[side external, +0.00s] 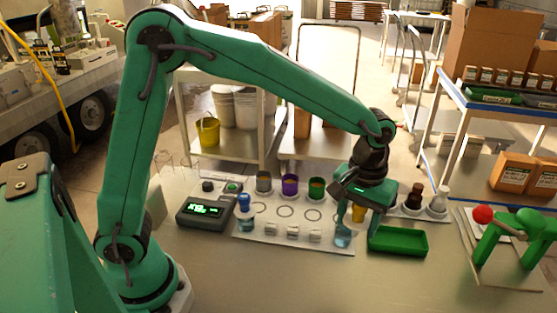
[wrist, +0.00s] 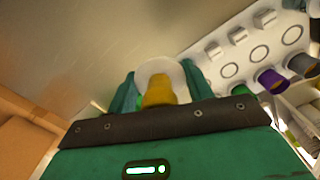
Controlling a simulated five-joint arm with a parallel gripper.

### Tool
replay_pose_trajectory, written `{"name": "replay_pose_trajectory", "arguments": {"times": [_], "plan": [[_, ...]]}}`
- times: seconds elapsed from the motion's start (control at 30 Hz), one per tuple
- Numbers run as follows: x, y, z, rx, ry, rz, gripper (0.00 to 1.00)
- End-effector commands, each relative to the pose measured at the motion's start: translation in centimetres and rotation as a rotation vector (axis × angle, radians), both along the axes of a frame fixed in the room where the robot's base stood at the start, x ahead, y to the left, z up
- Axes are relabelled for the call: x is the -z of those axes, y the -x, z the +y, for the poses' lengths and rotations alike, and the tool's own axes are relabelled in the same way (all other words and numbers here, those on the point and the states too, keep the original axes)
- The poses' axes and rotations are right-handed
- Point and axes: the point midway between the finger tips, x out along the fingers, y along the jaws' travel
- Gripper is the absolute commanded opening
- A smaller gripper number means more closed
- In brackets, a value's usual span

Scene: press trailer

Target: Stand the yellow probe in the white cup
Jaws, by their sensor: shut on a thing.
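My gripper (side external: 358,221) points down over the right end of the white rack, left of the green tray. Its fingers are around a yellow thing (side external: 358,213), which I take for the yellow probe. In the wrist view, my gripper (wrist: 162,84) has the yellow probe (wrist: 158,91) between its two fingers. A pale round shape (wrist: 160,67) shows just beyond the probe there. I cannot tell whether it is the white cup or a part of the probe. The probe's lower end is hidden.
Grey (side external: 263,182), purple (side external: 290,185) and green (side external: 316,188) cups stand along the rack's (side external: 245,245) back. A blue-liquid vessel (side external: 342,237) stands close by my gripper. The green tray (side external: 397,241) is to its right. A control box (side external: 207,207) stands left. The front table is clear.

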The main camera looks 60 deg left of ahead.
Motion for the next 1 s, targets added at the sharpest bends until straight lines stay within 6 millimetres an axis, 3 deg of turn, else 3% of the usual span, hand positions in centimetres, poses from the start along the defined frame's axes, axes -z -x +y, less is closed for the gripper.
{"name": "replay_pose_trajectory", "arguments": {"times": [0.27,0.6,0.8,1.0], "plan": [[0.7,-6.1,4.3,-0.109,0.000,0.000,0.27],[2.5,-13.6,13.0,-0.270,0.000,0.001,0.27],[3.4,-16.0,17.4,-0.337,0.000,0.000,0.27],[3.8,-16.9,19.4,-0.365,0.000,-0.001,0.27]]}}
